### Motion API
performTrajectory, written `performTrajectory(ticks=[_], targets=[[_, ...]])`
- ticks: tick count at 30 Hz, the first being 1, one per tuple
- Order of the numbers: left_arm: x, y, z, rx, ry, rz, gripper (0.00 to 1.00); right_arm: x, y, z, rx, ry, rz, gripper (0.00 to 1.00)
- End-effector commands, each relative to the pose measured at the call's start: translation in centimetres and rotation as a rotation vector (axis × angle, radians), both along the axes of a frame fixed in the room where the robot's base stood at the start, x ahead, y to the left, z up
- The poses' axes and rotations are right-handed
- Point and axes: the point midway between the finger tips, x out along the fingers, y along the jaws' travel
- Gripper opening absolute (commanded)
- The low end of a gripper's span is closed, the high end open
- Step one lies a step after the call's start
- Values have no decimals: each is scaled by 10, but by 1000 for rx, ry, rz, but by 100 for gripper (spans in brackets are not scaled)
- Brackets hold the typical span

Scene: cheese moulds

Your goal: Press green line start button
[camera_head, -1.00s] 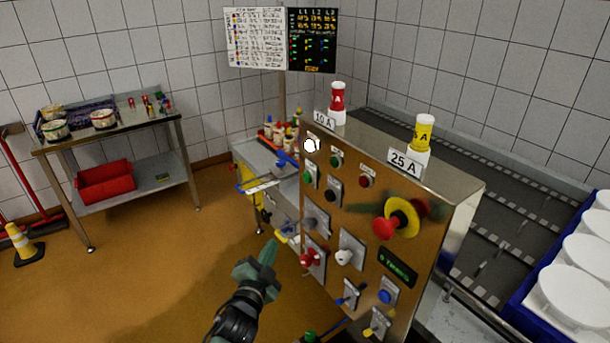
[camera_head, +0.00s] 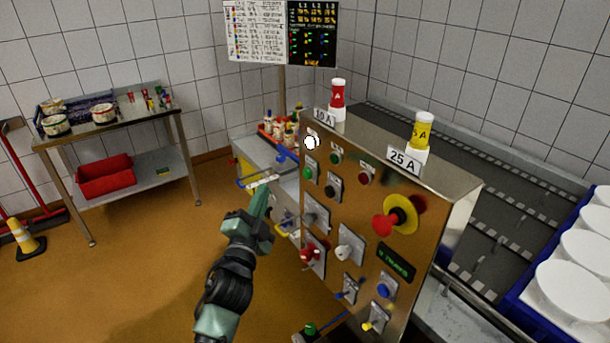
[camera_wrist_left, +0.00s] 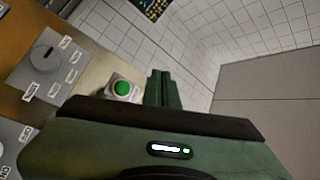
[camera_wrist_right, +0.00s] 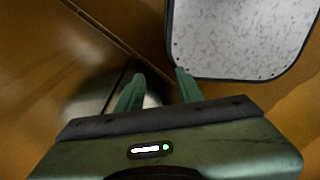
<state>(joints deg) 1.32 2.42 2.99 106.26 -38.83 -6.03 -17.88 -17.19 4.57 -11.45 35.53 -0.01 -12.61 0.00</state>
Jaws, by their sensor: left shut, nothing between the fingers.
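The brown control panel (camera_head: 350,225) stands right of centre in the head view. A green button (camera_head: 309,173) sits near its upper left edge, above a black one. The left wrist view shows a round green button (camera_wrist_left: 122,88) on a pale square plate, just left of the fingertips. My left gripper (camera_head: 261,194) is shut and empty, in front and left of the panel, lower in the picture than the green button. No contact shows.
A red emergency knob (camera_head: 385,224) on a yellow ring, a smaller green round fitting (camera_head: 336,158) and several switches share the panel. Red (camera_head: 338,96) and yellow (camera_head: 422,132) labelled cylinders stand on top.

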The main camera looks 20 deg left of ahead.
Motion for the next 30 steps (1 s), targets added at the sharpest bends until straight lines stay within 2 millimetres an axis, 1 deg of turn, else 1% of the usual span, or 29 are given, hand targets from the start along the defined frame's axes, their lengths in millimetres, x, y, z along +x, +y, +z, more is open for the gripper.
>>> performTrajectory(ticks=[5, 12, 18, 23, 30], targets=[[16, -12, -1, -2, -2, -1, 0, 0, 0, -8, 0, 0, 0, 36], [43, -34, -2, -3, -1, -2, 0, 0, 0, -22, 0, 0, 0, 36], [59, -47, -2, -2, -2, -1, 0, 0, 0, -31, 0, 0, 0, 36], [65, -51, -1, 0, 1, -1, 0, 0, 0, -34, 0, 0, 0, 36], [67, -52, 0, 0, 1, -1, 0, 0, 0, -33, 0, 0, 0, 36]])
